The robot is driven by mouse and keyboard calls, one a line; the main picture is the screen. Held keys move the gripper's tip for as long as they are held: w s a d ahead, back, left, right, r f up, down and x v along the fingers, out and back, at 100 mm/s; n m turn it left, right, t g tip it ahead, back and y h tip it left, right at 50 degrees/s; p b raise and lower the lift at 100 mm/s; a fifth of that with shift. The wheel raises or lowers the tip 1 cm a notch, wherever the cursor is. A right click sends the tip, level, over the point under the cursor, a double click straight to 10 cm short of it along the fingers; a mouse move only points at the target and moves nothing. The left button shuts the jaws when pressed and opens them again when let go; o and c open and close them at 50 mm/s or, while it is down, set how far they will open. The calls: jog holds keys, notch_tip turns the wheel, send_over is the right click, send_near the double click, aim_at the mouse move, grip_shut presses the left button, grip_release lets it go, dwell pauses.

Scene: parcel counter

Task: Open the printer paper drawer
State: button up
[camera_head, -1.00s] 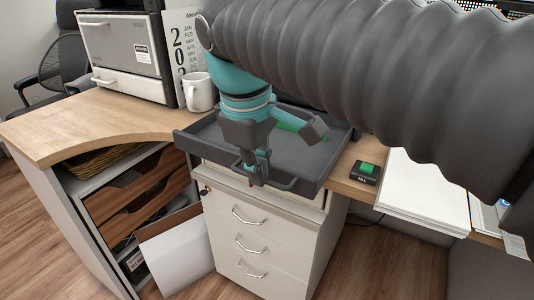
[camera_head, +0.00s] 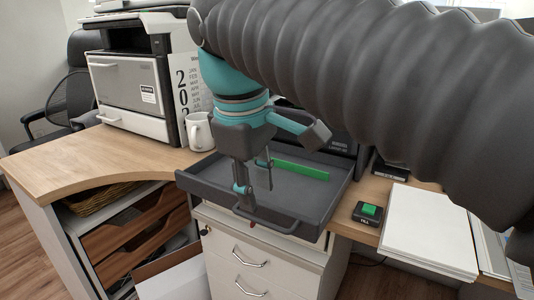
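The printer (camera_head: 127,78) stands at the left back of the desk. Its white paper drawer (camera_head: 140,122) is the low band at its base, which looks shut, with a handle at the left. My gripper (camera_head: 257,198) is well to the right of the printer, pointing down at the front of a pulled-out dark grey till drawer (camera_head: 205,183). Its two fingers are apart with nothing seen between them. One fingertip is close to the till drawer's bar handle (camera_head: 268,222); whether they touch is unclear.
A green strip (camera_head: 300,170) lies in the till drawer. A white mug (camera_head: 199,131) and a calendar (camera_head: 187,92) stand right of the printer. A till button (camera_head: 368,212) and a paper stack (camera_head: 430,230) are at right. The desk's left part (camera_head: 100,155) is clear.

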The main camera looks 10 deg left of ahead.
notch_tip(320, 180, up, 6)
jog(key=s, duration=0.1)
jog(key=shift+a+r, duration=0.15)
jog(key=shift+a, duration=0.05)
jog(key=shift+s, duration=0.1)
